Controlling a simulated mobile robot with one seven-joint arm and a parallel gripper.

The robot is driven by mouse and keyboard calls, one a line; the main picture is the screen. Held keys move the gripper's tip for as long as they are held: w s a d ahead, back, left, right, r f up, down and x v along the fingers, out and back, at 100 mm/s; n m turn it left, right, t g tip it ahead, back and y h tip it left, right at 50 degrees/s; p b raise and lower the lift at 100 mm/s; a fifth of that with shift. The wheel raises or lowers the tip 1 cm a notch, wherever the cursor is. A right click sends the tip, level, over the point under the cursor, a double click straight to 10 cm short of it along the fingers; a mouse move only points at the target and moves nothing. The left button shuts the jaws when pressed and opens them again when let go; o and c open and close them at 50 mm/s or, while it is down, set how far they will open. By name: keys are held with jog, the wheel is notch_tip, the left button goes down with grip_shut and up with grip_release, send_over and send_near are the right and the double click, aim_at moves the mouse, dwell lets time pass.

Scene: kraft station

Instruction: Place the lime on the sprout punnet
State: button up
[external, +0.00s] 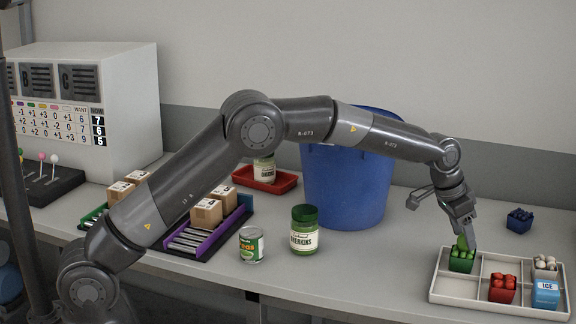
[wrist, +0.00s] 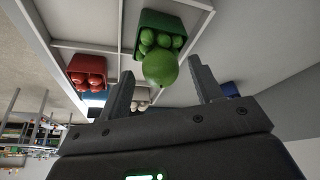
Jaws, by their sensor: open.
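The lime (wrist: 160,69) is a round green fruit. In the wrist view it overlaps the edge of the dark green sprout punnet (wrist: 177,22), against the small green sprouts. In the external view the lime (external: 461,242) sits at the top of the punnet (external: 461,265), in the tray's back left compartment. My gripper (external: 463,240) points down just over the punnet. In the wrist view its two fingers are spread apart, with the lime between their tips (wrist: 160,68) and a gap showing on each side.
The white divided tray (external: 458,299) also holds a red punnet (external: 502,289), a blue ice box (external: 547,294) and a punnet of pale items (external: 544,268). A dark blue punnet (external: 519,220) stands behind it. A large blue bin (external: 345,185) and a gherkin jar (external: 304,232) stand to the left.

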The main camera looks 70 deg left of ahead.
jog(key=v, duration=1.1)
jog(key=s+a+r, duration=0.2)
jog(key=s+r, duration=0.2)
jog(key=s, duration=0.4)
jog(key=s+a+r+n, duration=0.15)
jog(key=s+r, duration=0.25)
jog(key=s, duration=0.4)
jog(key=s+a+r, duration=0.3)
jog(key=s+r, duration=0.1)
jog(key=s, duration=0.4)
jog(key=s+a+f, duration=0.1)
jog(key=s+f, duration=0.1)
jog(key=s, duration=0.6)
jog(key=s+a+f+n+y, duration=0.1)
jog(key=s+f, duration=0.2)
jog(key=s, duration=0.6)
jog(key=s+a+f+t, duration=0.1)
jog(key=s+a+f, duration=0.1)
jog(key=s, duration=0.7)
jog(key=shift+s+f+y, duration=0.25)
jog(key=shift+f+y, duration=0.05)
jog(key=shift+f, duration=0.35)
jog(key=shift+n, duration=0.25)
